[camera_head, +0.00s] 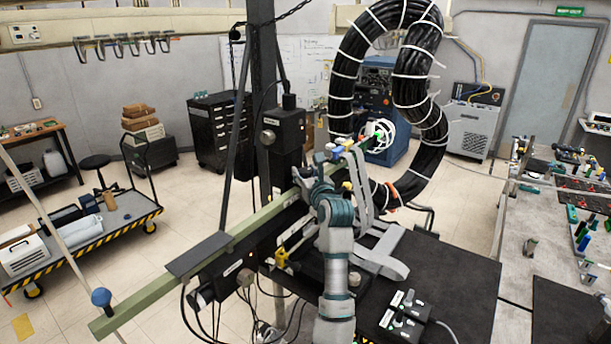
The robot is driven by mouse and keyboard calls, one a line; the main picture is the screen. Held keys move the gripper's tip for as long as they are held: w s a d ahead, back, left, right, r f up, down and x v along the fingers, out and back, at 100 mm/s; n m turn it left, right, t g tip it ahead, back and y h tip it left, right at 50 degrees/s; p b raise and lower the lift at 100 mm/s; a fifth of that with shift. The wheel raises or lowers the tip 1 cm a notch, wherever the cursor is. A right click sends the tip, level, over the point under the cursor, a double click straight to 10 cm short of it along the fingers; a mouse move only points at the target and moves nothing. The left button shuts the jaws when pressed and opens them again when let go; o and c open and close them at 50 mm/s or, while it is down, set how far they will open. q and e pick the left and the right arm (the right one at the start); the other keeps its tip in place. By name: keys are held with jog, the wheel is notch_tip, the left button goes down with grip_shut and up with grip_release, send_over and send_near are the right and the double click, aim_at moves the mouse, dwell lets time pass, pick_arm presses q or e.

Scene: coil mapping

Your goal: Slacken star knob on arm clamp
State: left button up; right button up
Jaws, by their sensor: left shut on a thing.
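A green beam (150,297) runs from the lower left up toward the middle, with black clamp and carriage parts along it. My left arm comes up from the bottom middle, and my left gripper (307,178) is at the beam, just right of the black upright post. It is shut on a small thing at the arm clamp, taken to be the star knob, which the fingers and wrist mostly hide. I cannot make out the knob's shape or how far it is turned. My right gripper is not in view.
A thick black cable coil (415,75) with white ties hangs behind the gripper. A black table (460,280) with a switch box (405,318) is at right.

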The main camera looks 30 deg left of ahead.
pick_arm(q)
jog(key=o, duration=1.2)
jog(key=shift+w, duration=0.15)
jog(key=shift+c, duration=0.2)
jog(key=v, duration=1.2)
jog(key=shift+a+f, duration=0.1)
jog(key=shift+f, duration=0.1)
